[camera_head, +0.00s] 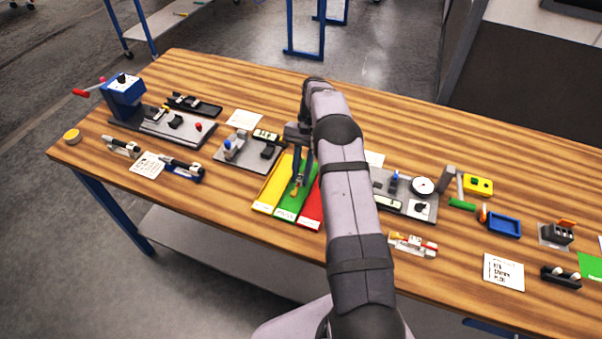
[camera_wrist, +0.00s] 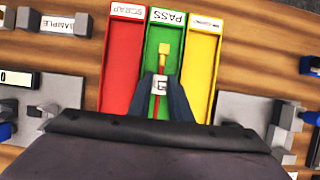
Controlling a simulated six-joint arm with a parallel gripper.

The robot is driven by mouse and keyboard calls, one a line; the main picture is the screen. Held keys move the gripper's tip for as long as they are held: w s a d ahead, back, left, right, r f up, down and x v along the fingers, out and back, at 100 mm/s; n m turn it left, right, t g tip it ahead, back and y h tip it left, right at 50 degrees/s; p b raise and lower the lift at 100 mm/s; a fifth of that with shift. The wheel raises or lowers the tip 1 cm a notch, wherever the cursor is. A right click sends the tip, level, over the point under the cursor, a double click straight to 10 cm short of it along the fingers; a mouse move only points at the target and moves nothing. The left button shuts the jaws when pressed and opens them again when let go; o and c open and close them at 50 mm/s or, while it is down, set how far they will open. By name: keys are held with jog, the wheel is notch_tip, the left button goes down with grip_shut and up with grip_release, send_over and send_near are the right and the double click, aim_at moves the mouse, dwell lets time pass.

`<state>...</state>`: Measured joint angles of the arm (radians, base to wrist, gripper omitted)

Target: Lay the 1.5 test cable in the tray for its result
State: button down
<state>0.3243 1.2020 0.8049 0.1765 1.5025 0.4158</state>
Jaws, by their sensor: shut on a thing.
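My gripper (camera_head: 299,180) is shut on the test cable and points down over the green tray (camera_head: 286,212). In the wrist view my gripper (camera_wrist: 160,90) holds the test cable (camera_wrist: 164,52), which shows a yellow end, a pale tag between the fingers and a red length behind. The cable lines up with the green tray (camera_wrist: 178,38), labelled PASS. I cannot tell whether it touches the tray floor. The red tray (camera_wrist: 122,65), labelled SCRAP, and the yellow tray (camera_wrist: 204,50), with an unreadable label, flank it. The number on the cable's tag is not readable.
Grey fixture plates stand close on both sides of the trays, one at the left (camera_head: 235,158) and one at the right (camera_head: 425,208). A red and white item (camera_head: 413,245) lies near the front edge. The wood table (camera_head: 235,85) is clear along the back.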

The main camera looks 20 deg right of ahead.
jog(key=shift+f+b, duration=0.45)
jog(key=shift+f, duration=0.25)
dwell(0.5)
jog(key=c, duration=1.5)
grip_release()
jog(key=shift+c, duration=0.2)
jog(key=shift+r, duration=0.1)
jog(key=shift+w+r+p, duration=0.15)
jog(key=shift+r+p, duration=0.4)
jog(key=shift+r, duration=0.15)
jog(key=shift+s+r+p, duration=0.2)
jog(key=shift+r+p, duration=0.15)
jog(key=shift+r, duration=0.3)
jog(key=shift+w+r+p, duration=0.1)
jog(key=shift+r+p, duration=0.4)
jog(key=shift+r, duration=0.15)
jog(key=shift+r+p, duration=0.9)
jog(key=shift+r, duration=0.45)
